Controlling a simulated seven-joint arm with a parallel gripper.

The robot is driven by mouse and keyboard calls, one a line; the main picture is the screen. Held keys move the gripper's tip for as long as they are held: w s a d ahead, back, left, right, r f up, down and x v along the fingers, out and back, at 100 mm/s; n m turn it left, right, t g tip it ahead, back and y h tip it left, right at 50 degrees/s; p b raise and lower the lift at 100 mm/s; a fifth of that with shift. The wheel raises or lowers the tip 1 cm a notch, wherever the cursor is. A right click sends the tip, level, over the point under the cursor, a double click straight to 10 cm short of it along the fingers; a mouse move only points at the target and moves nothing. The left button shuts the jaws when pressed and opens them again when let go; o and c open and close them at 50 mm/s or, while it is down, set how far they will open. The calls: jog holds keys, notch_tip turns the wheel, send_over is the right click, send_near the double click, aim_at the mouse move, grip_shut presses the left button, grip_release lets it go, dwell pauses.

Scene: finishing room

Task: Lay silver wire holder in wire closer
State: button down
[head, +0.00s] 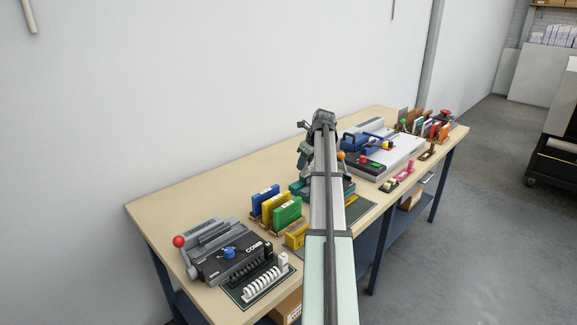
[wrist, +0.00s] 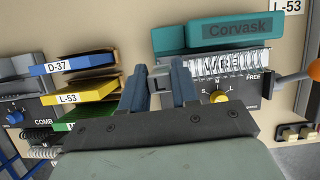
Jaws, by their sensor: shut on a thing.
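The wire closer (wrist: 172,40) is a teal machine marked Corvask, with a yellow knob and an orange-ended lever. It also shows in the head view (head: 345,187), partly behind my arm. The silver wire holder (wrist: 228,62) shows as a row of silver loops along the closer's front, under the teal top. A grey end piece beside the loops sits between the fingers of my gripper (wrist: 158,74), which is shut on it. I cannot tell whether the holder rests on the closer or hangs just above it. In the head view my arm hides the holder.
Blue, yellow and green boxes (head: 268,200) stand left of the closer. A black comb machine (head: 222,252) and a tray of white combs (head: 264,283) are at the near left. A grey-and-blue machine (head: 375,150) stands to the right. Bare bench (head: 170,205) lies along the wall.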

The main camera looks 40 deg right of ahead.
aim_at(308, 174)
jog(key=shift+s+d+f, duration=0.2)
jog(key=shift+s+d, duration=0.05)
jog(key=shift+d, duration=0.3)
jog(key=shift+f, duration=2.75)
jog(key=shift+f, duration=0.6)
jog(key=c, duration=1.1)
grip_release()
jog(key=shift+r, duration=0.1)
jog(key=shift+v, duration=5.45)
jog(key=shift+a, duration=0.15)
